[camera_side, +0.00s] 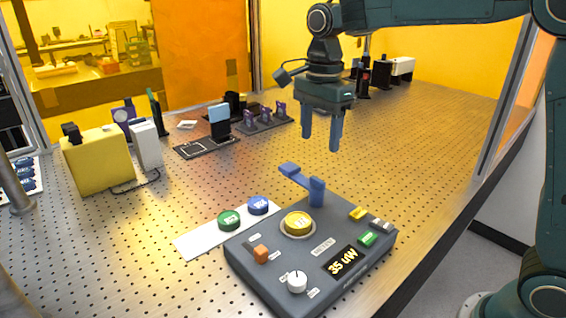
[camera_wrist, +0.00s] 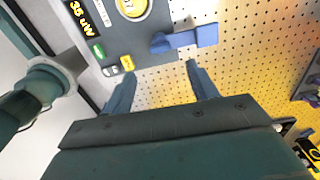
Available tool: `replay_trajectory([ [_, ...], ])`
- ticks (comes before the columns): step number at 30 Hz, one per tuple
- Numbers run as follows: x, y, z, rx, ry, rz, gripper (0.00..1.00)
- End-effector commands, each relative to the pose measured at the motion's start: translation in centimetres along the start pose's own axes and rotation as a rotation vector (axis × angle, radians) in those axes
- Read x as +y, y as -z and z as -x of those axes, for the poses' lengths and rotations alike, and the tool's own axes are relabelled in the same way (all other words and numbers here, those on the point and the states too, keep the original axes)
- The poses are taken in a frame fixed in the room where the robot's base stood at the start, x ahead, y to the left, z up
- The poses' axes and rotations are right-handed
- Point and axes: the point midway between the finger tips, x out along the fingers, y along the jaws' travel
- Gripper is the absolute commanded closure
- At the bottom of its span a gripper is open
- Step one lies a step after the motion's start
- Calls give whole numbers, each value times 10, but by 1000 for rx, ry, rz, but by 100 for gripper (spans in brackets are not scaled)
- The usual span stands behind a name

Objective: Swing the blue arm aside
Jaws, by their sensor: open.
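The blue arm (camera_side: 302,184) stands at the back edge of the grey meter box (camera_side: 262,283). It has an upright post and a flat bar that reaches to the upper left in the side view. In the wrist view the blue arm (camera_wrist: 184,39) lies beyond the fingertips, near the box edge. My gripper (camera_side: 321,146) hangs above and slightly right of the blue arm, pointing down, with its fingers apart and empty. In the wrist view my gripper (camera_wrist: 160,85) shows both fingers apart, with perforated table between them. No contact with the blue arm shows.
The box carries a yellow round piece (camera_side: 298,223), a white knob (camera_side: 297,282), an orange switch (camera_side: 261,254) and a display reading 35 uW (camera_side: 345,262). Green and blue caps lie on a white strip (camera_side: 200,241). A yellow block (camera_side: 98,160) stands left. The table right of the box is clear.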

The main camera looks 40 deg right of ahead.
Motion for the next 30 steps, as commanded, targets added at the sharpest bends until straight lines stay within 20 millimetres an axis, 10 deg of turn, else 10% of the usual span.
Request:
replay_trajectory([
  [9, 0, 0, 35, 0, 1, -1, 42],
  [30, 11, 4, 44, -2, 20, 60, 42],
])
